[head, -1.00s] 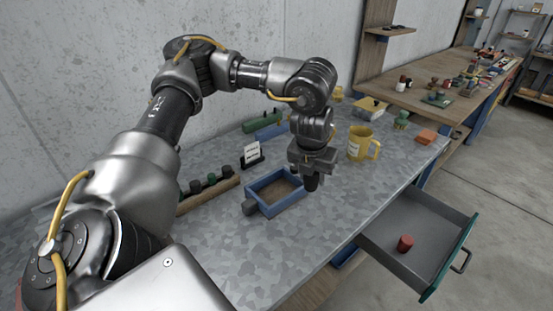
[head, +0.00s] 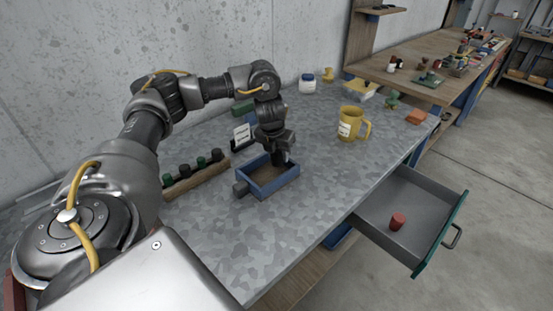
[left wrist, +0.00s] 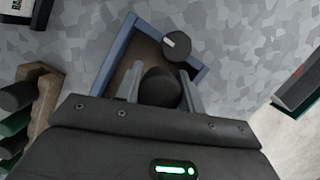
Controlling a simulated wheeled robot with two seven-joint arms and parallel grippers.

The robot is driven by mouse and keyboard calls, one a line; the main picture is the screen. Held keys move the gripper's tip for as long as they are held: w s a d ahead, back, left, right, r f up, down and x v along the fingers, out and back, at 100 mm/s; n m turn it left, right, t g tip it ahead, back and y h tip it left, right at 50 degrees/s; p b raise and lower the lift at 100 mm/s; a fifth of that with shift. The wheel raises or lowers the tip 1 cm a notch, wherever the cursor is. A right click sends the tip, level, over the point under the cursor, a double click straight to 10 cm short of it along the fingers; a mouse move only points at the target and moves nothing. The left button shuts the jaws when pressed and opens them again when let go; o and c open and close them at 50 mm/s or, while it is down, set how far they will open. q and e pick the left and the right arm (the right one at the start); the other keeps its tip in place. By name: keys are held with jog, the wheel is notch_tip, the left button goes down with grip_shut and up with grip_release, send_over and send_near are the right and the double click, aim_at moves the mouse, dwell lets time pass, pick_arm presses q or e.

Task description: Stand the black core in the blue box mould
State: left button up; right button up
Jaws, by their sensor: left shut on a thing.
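The blue box mould (head: 281,187) is open-topped and lies on the grey table; it also shows in the left wrist view (left wrist: 113,52). My left gripper (head: 279,153) points down over the far right part of the mould. In the left wrist view its fingers (left wrist: 161,88) are shut on the dark, rounded black core (left wrist: 160,85). The core's lower end is hard to make out, so I cannot tell whether it touches the mould's floor. A dark round piece with a pale mark (left wrist: 177,46) shows at the mould's edge. My right gripper is not in view.
A wooden rack (head: 190,183) with several dark and green cylinders stands left of the mould, and a white card (head: 242,133) behind it. A yellow mug (head: 351,123) stands to the right. An open drawer (head: 432,215) holds a red cylinder (head: 397,221). The front tabletop is clear.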

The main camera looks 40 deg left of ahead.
aim_at(276, 161)
pick_arm(q)
jog(key=shift+a+f, duration=0.15)
jog(key=f, duration=0.1)
jog(key=f+b, duration=0.1)
jog(key=f, duration=0.1)
jog(key=shift+a, duration=0.2)
jog(key=shift+w+f, duration=0.1)
jog(key=shift+f, duration=0.25)
jog(key=shift+r, duration=0.1)
jog(key=shift+f, duration=0.2)
jog(key=o, duration=1.1)
